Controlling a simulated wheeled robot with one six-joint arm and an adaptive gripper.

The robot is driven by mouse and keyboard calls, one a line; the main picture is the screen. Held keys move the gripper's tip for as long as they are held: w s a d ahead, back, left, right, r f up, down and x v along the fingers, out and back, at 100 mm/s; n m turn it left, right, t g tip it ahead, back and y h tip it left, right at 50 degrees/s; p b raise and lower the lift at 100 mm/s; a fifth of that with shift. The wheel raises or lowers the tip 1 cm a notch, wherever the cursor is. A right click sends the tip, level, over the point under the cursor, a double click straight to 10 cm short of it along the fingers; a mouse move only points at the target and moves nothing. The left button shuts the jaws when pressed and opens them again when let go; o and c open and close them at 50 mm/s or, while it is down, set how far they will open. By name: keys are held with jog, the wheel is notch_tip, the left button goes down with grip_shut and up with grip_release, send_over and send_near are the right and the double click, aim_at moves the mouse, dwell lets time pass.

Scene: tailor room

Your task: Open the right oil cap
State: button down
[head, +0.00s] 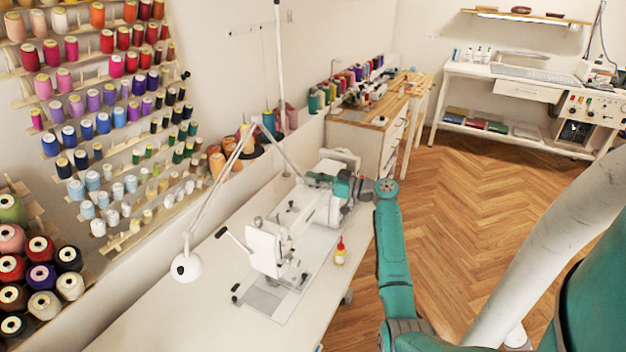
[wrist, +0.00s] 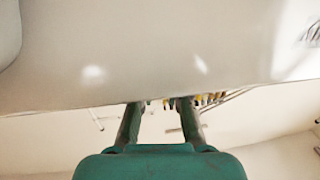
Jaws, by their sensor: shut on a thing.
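The white sewing machine (head: 265,250) stands on the white table (head: 205,295) in the head view. My gripper (head: 335,184) is at its far right end, with my teal wrist beside the machine's body. In the wrist view my two gripper fingers (wrist: 158,106) are a little apart, their tips at the lower edge of a large white surface (wrist: 150,45) close to the camera. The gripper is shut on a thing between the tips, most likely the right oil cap. No oil cap can be made out in either view; the cap is hidden at the fingertips.
A small yellow bottle with a red tip (head: 340,252) stands on the table in front of the machine. A white desk lamp (head: 187,266) reaches over the table's left side. A wooden-topped cabinet (head: 365,115) stands behind. The wooden floor (head: 470,215) to the right is clear.

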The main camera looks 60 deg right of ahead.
jog(key=shift+n+y, duration=0.6)
jog(key=shift+y, duration=0.3)
jog(key=c, duration=1.2)
grip_release()
jog(key=shift+o, duration=0.2)
notch_tip(320, 180, up, 10)
jog(key=shift+f, duration=0.1)
